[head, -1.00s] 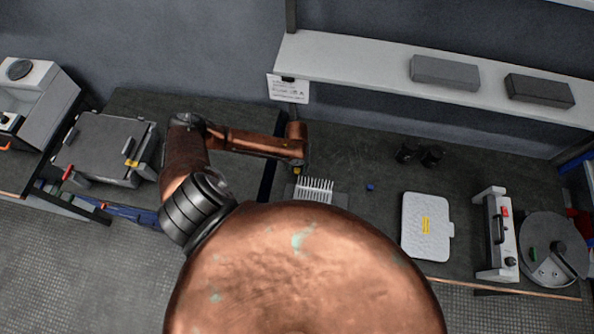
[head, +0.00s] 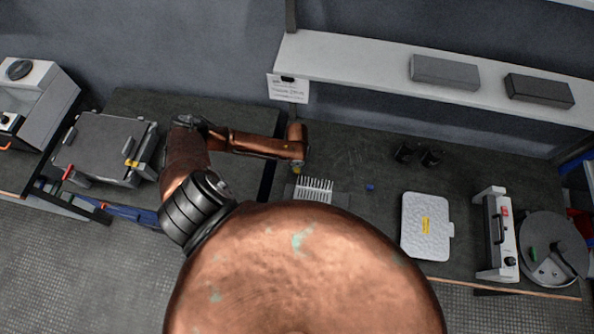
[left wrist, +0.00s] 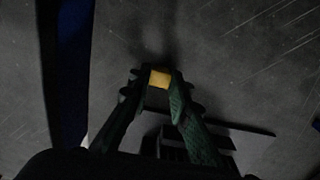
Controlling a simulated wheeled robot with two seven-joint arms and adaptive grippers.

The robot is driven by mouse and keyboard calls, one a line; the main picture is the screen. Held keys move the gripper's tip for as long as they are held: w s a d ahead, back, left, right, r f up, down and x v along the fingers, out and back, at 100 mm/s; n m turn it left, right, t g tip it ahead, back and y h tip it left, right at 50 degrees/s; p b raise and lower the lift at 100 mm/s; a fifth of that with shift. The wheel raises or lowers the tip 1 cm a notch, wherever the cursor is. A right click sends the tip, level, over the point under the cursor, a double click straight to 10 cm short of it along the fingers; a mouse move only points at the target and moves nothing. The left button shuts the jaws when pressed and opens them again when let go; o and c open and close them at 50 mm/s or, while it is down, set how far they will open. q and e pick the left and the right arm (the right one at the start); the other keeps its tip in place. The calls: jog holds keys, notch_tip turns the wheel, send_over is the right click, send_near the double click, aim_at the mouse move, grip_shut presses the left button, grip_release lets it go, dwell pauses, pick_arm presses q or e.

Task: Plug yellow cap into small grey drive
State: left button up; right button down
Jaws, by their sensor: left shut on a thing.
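The yellow cap (left wrist: 159,79) is between the fingertips of my left gripper (left wrist: 158,82) in the left wrist view, and the gripper is shut on it. In the head view the cap is a tiny yellow spot (head: 296,170) below the end of my left arm. A grey finned block (head: 314,186) with pale teeth is just below and right of it, on a flat grey plate (head: 341,199). It may be the small grey drive, but I cannot tell for sure. The cap appears apart from it. My right gripper is not in view.
A small blue piece (head: 370,187) lies right of the finned block. Two dark cylinders (head: 403,153) stand behind it. A white panel (head: 426,240) and a white device with a red switch (head: 496,235) are at right. A shelf (head: 370,70) runs above the bench.

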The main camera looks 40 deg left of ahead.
aim_at(297, 170)
pick_arm(q)
jog(key=shift+r, duration=0.1)
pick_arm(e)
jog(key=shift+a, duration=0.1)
pick_arm(q)
jog(key=shift+r, duration=0.35)
notch_tip(297, 170, up, 9)
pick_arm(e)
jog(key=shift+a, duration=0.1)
